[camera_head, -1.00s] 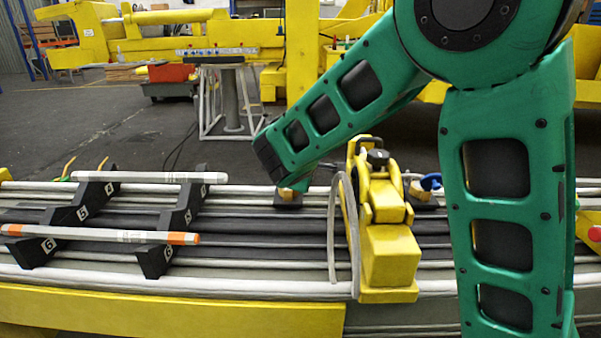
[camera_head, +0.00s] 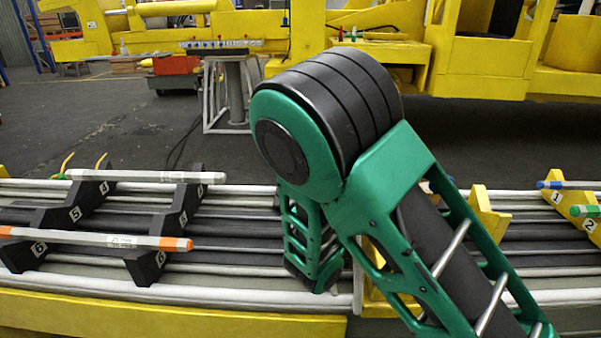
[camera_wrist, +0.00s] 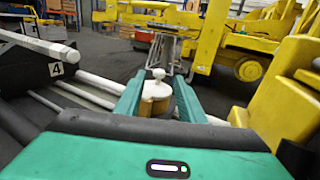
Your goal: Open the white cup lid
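The cup (camera_wrist: 155,106) has a tan body and a white lid (camera_wrist: 157,90) with a small round knob on top. It stands upright in the middle of the wrist view. My gripper (camera_wrist: 158,77) has its two green fingers apart, one on each side of the lid. I cannot tell whether either finger touches it. The lower part of the cup is hidden behind my gripper's body.
Black numbered racks (camera_head: 184,205) at the left hold a white tube (camera_head: 147,176) and an orange-tipped tube (camera_head: 97,238). A yellow numbered rack (camera_head: 570,205) at the right holds blue- and green-tipped tubes. Long pipes run across the bench. A large yellow part (camera_wrist: 285,85) stands right of my gripper.

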